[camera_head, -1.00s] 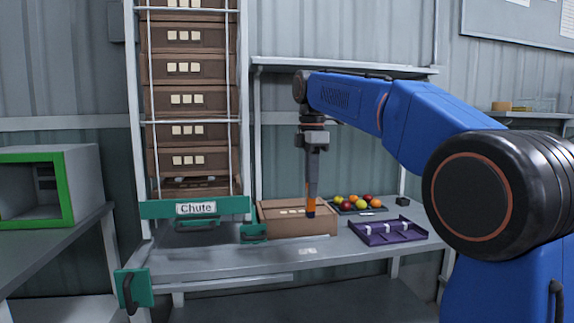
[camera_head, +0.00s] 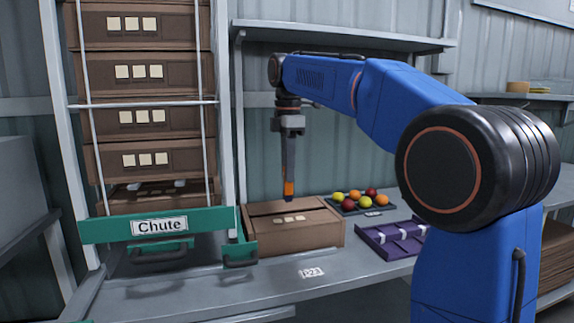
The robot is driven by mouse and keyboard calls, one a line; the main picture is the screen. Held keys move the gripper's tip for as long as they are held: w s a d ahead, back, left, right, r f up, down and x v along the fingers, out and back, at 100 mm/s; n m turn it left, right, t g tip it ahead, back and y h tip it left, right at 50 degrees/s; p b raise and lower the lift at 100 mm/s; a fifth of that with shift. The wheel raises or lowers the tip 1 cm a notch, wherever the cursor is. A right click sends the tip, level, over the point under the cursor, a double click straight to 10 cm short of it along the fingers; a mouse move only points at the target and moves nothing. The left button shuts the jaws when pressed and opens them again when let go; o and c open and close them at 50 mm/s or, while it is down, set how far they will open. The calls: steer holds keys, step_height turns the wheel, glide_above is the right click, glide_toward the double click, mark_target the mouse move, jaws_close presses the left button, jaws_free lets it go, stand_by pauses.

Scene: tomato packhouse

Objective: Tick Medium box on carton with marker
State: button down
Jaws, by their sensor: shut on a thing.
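A brown carton (camera_head: 300,239) sits on the grey bench beside the chute. My gripper (camera_head: 289,176) points straight down above the carton's back part. It is shut on a marker (camera_head: 288,189) with an orange band and a dark blue lower end. The marker's tip is near the carton's top, behind the row of squares as seen here; I cannot tell whether it touches.
A chute (camera_head: 160,227) with a green front and stacked cartons (camera_head: 150,161) stands at the left. A tray of tomatoes (camera_head: 378,208) and a purple tray (camera_head: 378,245) lie right of the carton. A label reading P23 (camera_head: 311,273) is on the bench front. A shelf (camera_head: 340,31) hangs above.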

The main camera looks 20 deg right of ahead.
mark_target(291, 187)
steer(key=shift+f, duration=2.3)
steer(key=shift+f, duration=0.6)
steer(key=shift+w+d, duration=0.35)
steer(key=shift+d, duration=0.1)
stand_by(0.6)
steer(key=shift+r, duration=0.1)
steer(key=shift+r, duration=2.9)
